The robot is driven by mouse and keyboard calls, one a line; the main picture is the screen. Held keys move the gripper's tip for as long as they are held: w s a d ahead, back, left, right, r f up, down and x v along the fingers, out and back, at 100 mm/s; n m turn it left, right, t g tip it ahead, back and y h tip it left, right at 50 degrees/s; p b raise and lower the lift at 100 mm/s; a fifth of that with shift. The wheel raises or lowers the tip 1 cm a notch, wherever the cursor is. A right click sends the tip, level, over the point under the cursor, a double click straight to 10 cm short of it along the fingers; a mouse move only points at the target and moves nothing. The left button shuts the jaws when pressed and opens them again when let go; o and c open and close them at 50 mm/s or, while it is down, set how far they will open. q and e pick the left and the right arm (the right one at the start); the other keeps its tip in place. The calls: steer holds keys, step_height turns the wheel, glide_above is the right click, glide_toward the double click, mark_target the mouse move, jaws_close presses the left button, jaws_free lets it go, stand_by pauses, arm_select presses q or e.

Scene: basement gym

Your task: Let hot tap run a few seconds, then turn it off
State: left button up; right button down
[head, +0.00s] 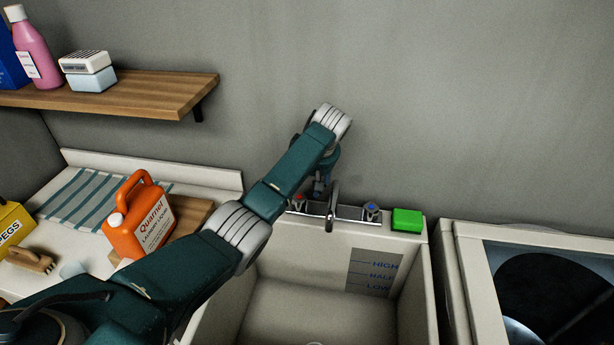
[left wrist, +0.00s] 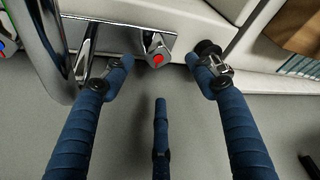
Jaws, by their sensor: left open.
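The hot tap knob with its red mark (left wrist: 157,58) is chrome and sits between the fingertips of my left gripper (left wrist: 163,62) in the left wrist view. The gripper is open, with a finger to each side of the knob and a small gap showing. In the head view the red mark (head: 298,198) shows just left of my left gripper (head: 318,188), which points down at the tap bar. The curved chrome spout (head: 333,206) stands right of it; I see no water stream from it. The blue-marked cold tap (head: 372,209) is farther right. My right gripper is out of view.
The deep sink (head: 412,290) below has a level chart on its back wall. A green block (head: 407,220) sits on its back right rim. A wooden shelf (head: 150,92) is above left.

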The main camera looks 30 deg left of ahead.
arm_select(q)
steer(key=shift+v, duration=2.3)
